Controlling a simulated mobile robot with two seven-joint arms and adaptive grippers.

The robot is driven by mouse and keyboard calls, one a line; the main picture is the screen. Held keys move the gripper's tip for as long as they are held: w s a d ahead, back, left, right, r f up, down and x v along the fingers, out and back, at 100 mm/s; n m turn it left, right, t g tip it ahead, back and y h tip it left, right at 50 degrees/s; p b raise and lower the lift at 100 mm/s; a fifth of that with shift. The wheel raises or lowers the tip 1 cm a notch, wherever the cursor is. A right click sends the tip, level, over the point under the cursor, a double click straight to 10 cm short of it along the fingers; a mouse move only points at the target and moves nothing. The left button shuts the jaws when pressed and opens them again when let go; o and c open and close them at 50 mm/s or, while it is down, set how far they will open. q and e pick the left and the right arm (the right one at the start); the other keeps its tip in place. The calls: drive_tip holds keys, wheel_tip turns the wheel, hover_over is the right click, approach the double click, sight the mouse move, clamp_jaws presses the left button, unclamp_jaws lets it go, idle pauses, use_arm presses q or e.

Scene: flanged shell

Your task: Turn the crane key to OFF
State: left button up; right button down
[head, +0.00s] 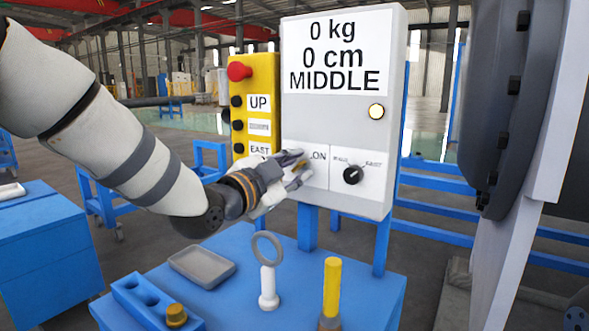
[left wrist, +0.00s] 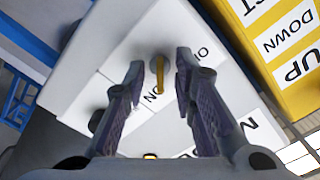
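The yellow crane key (left wrist: 159,74) stands out from a white label plate on the grey control box (head: 388,60). My left gripper (head: 300,168) is at the lower left of the box front, over that plate, with ON readable beside it. In the left wrist view its two fingers (left wrist: 159,68) are apart, one on each side of the key, with gaps to it. In the head view the fingers hide most of the key and part of the label. Which way the key points against the label is hard to tell. My right gripper is not in view.
A yellow button pendant (head: 262,90) with a red stop button (head: 239,71) hangs left of the box. A black selector knob (head: 352,175) is close right of the gripper. Below, a blue table (head: 235,300) holds a grey tray (head: 202,266), a ring-topped post (head: 268,285) and a yellow-handled item (head: 331,288).

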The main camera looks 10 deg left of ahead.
use_arm(q)
clamp_jaws()
drive_tip(key=shift+n, duration=0.3)
drive_tip(key=n, duration=0.2)
drive_tip(key=shift+n, duration=0.4)
drive_tip(key=n, duration=0.4)
drive_tip(key=shift+n, duration=0.3)
drive_tip(key=n, duration=0.4)
drive_tip(key=shift+n, duration=0.3)
drive_tip(key=n, duration=0.4)
drive_tip(key=shift+n, duration=0.7)
drive_tip(key=shift+o, duration=0.6)
unclamp_jaws()
